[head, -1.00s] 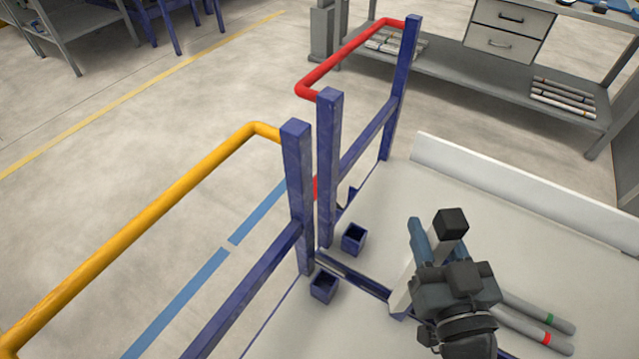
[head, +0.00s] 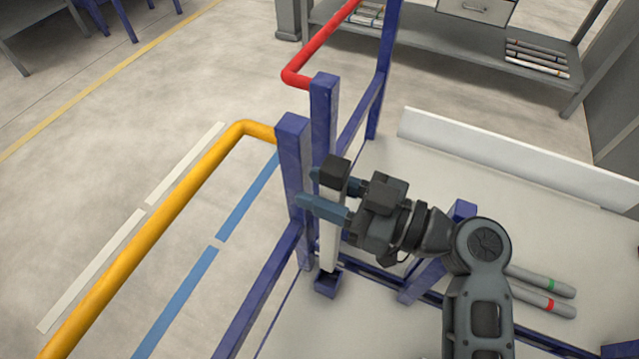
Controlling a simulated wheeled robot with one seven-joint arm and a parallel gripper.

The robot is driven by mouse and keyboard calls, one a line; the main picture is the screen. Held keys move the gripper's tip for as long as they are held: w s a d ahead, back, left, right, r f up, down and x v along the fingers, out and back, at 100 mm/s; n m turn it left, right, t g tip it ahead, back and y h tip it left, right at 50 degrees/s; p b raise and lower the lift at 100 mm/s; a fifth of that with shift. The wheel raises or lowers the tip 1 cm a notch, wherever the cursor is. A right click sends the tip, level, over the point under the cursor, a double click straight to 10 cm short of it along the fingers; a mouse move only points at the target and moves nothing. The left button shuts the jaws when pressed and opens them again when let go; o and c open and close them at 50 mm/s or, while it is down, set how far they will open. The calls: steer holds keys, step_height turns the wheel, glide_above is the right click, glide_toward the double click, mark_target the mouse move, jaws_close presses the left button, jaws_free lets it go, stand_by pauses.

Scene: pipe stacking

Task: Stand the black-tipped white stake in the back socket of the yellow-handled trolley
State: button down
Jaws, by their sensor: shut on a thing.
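The white stake (head: 330,240) with its black tip (head: 335,172) stands nearly upright in my gripper (head: 322,196). The blue fingers are shut around its upper part, just below the black tip. The stake's lower end meets the mouth of the small blue socket (head: 326,288) beside the corner post (head: 294,165) of the yellow-handled trolley. I cannot tell whether the end is inside the socket or just above it. The trolley's yellow handle (head: 150,225) runs along the left.
The red-handled trolley (head: 323,120) stands right behind, its post close to the stake. Two grey rods with green (head: 551,285) and red (head: 549,303) bands lie on the right. A grey bench (head: 450,45) is at the back. Open floor lies to the left.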

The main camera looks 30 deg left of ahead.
steer(key=b, duration=0.2)
glide_above(339, 242)
steer(key=a, duration=0.3)
steer(key=shift+f, duration=2.55)
steer(key=f+b, duration=0.9)
steer(key=shift+s+d+f+b, duration=0.2)
steer(key=shift+s+d+b, duration=0.05)
steer(key=shift+b, duration=0.15)
steer(key=c, duration=0.6)
jaws_free()
steer(key=shift+c, duration=0.2)
steer(key=shift+w+d, duration=0.1)
steer(key=shift+d, duration=0.5)
steer(key=d, duration=0.4)
steer(key=d+r, duration=0.1)
steer(key=d, duration=0.1)
steer(key=shift+d+r, duration=0.1)
steer(key=shift+d, duration=0.15)
